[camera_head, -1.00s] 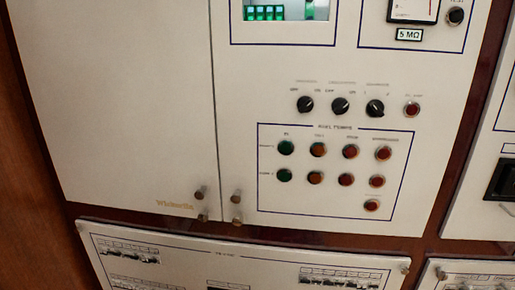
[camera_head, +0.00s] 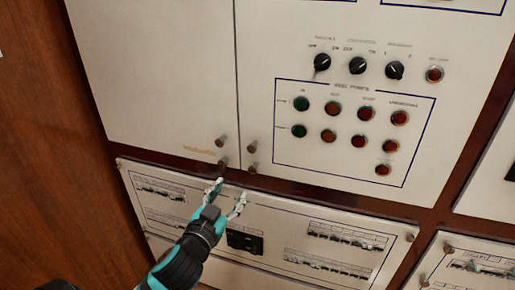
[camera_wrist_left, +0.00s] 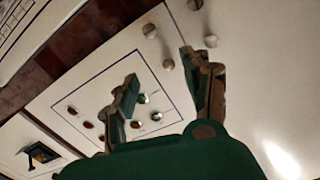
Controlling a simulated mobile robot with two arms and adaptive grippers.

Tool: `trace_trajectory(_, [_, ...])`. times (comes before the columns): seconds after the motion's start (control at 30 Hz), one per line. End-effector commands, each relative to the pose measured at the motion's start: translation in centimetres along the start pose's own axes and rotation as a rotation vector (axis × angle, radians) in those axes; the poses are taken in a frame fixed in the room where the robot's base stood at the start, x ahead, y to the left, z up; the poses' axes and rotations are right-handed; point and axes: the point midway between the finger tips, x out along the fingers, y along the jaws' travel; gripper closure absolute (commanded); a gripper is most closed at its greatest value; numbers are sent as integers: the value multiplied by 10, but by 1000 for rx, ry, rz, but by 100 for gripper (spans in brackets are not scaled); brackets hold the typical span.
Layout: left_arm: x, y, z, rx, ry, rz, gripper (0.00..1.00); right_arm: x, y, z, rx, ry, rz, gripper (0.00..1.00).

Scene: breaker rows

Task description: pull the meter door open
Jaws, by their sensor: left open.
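The meter door is the cream panel (camera_head: 275,50) right of the vertical seam, with switches and coloured buttons; it looks shut. Two round knobs (camera_head: 252,147) sit at its lower left corner. My left gripper (camera_head: 230,190) is open and empty just below these knobs, in front of the lower breaker panel, fingers pointing up. In the left wrist view the two fingers (camera_wrist_left: 160,68) are apart, and one knob (camera_wrist_left: 168,64) shows between and beyond the tips. Neither finger visibly touches a knob. My right gripper is out of view.
A plain cream door (camera_head: 160,70) with its own two knobs (camera_head: 221,141) adjoins on the left, close to the gripper. Below is a breaker panel (camera_head: 270,220) with several breaker rows. A wooden wall (camera_head: 40,150) stands at the left.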

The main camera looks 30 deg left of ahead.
Motion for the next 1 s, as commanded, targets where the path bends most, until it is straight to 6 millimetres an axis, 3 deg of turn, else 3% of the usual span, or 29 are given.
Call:
trace_trajectory(0.03, [-7, -3, -18, -5, 34, -4, 51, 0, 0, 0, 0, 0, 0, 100])
trace_trajectory(0.13, [-13, -5, -34, -13, 66, -9, 51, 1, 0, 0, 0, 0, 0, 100])
trace_trajectory(0.27, [-9, -4, -35, -16, 77, -10, 51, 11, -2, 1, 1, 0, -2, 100])
trace_trajectory(0.57, [16, -4, -33, -10, 80, -11, 51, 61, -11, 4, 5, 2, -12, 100])
trace_trajectory(0.63, [33, -6, -43, -13, 72, -10, 51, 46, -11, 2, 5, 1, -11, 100])
trace_trajectory(1.0, [114, -8, -48, -15, 71, -11, 51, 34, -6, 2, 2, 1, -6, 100])
